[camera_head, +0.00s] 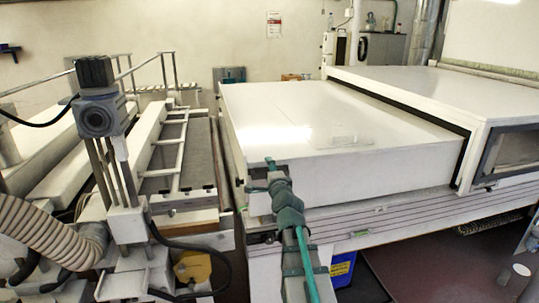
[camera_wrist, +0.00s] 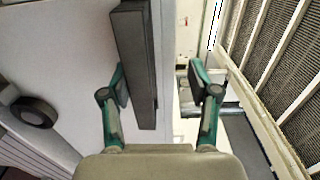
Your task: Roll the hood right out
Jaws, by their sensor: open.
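The hood (camera_head: 330,125) is a low, flat white box. In the head view its right end sits inside a larger white housing (camera_head: 440,95), and much of it extends out to the left. My gripper (camera_head: 262,175) is at its near left corner. In the wrist view, a long dark bar (camera_wrist: 135,50) lies along the white side of the hood (camera_wrist: 75,50). My gripper (camera_wrist: 160,82) is open, with one green finger on each side of the bar. The left finger is close beside the bar, with a gap to the right finger. I cannot tell whether either touches.
Left of the hood stands a machine with white rails (camera_head: 180,150), a grey motor unit (camera_head: 100,115) and a ribbed hose (camera_head: 50,235). A dark round knob (camera_wrist: 35,112) is on the white side. A blue bin (camera_head: 342,268) is underneath.

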